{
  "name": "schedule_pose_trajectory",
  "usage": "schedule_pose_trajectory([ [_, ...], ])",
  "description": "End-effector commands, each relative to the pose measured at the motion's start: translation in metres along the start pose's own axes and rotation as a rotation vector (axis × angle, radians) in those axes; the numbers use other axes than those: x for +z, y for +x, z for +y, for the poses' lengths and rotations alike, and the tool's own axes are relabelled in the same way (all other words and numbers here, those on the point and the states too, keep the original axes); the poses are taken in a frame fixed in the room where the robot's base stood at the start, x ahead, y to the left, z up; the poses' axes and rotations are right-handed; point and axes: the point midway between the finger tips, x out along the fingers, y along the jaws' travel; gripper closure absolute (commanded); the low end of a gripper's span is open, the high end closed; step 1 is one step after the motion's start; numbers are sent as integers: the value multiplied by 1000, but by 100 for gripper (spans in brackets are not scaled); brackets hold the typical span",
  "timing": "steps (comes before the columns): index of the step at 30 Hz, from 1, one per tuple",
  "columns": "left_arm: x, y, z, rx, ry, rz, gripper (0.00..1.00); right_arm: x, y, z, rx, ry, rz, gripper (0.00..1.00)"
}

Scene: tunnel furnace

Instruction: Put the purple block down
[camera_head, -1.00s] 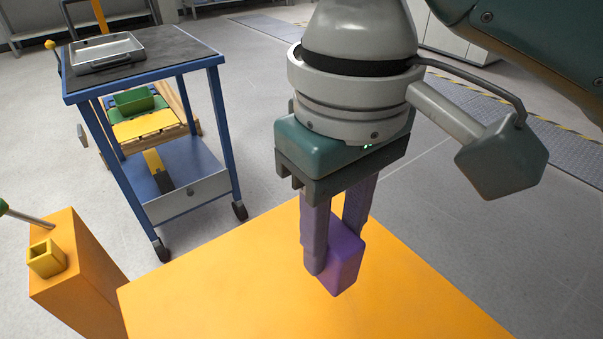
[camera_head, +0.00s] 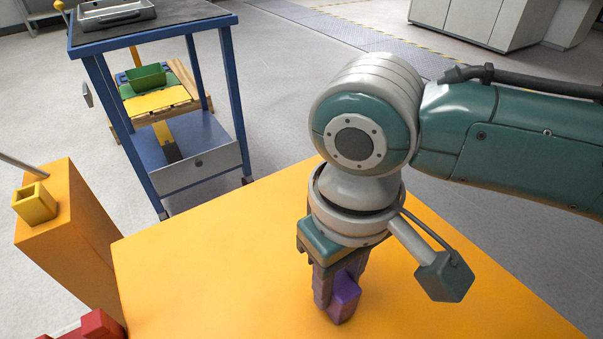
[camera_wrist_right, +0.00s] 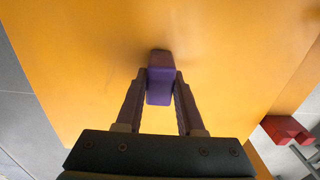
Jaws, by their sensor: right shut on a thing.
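The purple block (camera_head: 344,297) is between the fingers of my right gripper (camera_head: 338,296), which is shut on it. It stands roughly upright at the orange table top (camera_head: 200,270), very close to the surface; I cannot tell for sure whether its bottom touches. In the right wrist view the block (camera_wrist_right: 160,84) sits between both fingertips (camera_wrist_right: 160,90), with the orange surface (camera_wrist_right: 80,60) behind it and a small dark shade at its far end. My left gripper is not in view.
Free orange surface surrounds the block. A red object (camera_head: 100,324) is at the lower left; red pieces (camera_wrist_right: 286,130) also show in the wrist view. An orange pillar with a yellow hollow block (camera_head: 36,204) stands left. A blue cart (camera_head: 190,172) with a metal tray (camera_head: 116,14) stands behind.

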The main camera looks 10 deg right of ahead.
Motion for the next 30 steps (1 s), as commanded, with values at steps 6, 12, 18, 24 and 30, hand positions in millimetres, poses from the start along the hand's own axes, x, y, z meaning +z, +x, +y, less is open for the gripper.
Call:
schedule_pose_trajectory([
  [6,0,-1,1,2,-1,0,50,0,-1,0,0,0,1,100],
  [12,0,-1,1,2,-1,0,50,0,1,0,0,0,0,52],
  [18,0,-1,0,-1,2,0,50,0,1,0,0,0,0,33],
  [24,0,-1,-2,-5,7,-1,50,0,1,0,1,0,0,33],
  [30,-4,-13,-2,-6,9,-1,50,0,-23,0,0,0,2,33],
])
